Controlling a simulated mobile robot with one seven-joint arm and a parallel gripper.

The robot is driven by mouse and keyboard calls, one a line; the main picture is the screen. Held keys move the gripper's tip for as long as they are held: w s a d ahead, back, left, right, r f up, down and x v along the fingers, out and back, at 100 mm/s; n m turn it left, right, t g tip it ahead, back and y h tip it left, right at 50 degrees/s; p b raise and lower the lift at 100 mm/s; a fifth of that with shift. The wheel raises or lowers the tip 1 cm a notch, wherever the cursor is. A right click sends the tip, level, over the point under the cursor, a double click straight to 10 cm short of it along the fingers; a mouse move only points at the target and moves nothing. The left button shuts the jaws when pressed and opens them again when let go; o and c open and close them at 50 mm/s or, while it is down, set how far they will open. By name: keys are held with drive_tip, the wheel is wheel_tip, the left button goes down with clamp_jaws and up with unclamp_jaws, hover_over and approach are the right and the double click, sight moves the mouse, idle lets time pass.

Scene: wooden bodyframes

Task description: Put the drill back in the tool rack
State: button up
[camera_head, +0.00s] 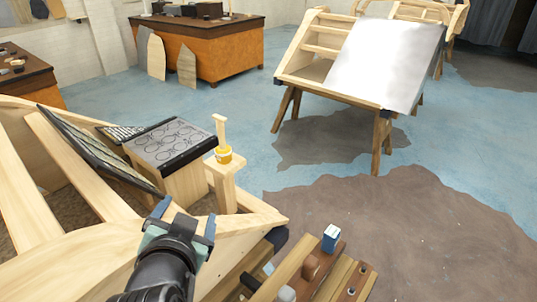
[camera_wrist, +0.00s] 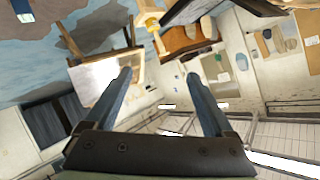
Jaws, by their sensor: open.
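My gripper (camera_head: 186,214) is at the lower middle of the head view, with its two blue fingers spread apart and nothing between them. The fingers also show apart in the wrist view (camera_wrist: 159,78). A wooden rack with round holes (camera_head: 345,283) is at the bottom edge, right of my gripper. It holds a blue-and-white item (camera_head: 331,238) and a brown rounded handle (camera_head: 311,265). I cannot make out a drill for certain in either view.
A wooden frame (camera_head: 95,255) surrounds my gripper. A black-topped panel (camera_head: 168,143) and a yellow item (camera_head: 223,154) by a wooden post are just beyond it. A trestle with a pale sheet (camera_head: 385,62) stands farther back. Blue and brown floor between is clear.

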drive_tip(key=w+d+r+n+t, duration=0.1)
drive_tip(key=d+r+t, duration=0.2)
drive_tip(key=r, duration=0.6)
drive_tip(key=d+r+n+t, duration=0.1)
drive_tip(key=d+r+t, duration=0.2)
drive_tip(key=r, duration=0.6)
drive_tip(key=s+d+r+t, duration=0.2)
drive_tip(key=s+r, duration=0.2)
drive_tip(key=r, duration=0.3)
drive_tip(key=s+d+r+n+t+h, duration=0.1)
drive_tip(key=s+d+r+t, duration=0.2)
drive_tip(key=r, duration=0.4)
drive_tip(key=s+d+r+n+t, duration=0.1)
drive_tip(key=s+d+r+t, duration=0.1)
drive_tip(key=r, duration=0.5)
drive_tip(key=s+t, duration=0.1)
drive_tip(key=s, duration=0.1)
drive_tip(key=shift+s+d+r+h, duration=0.15)
drive_tip(key=shift+s+d+h, duration=0.25)
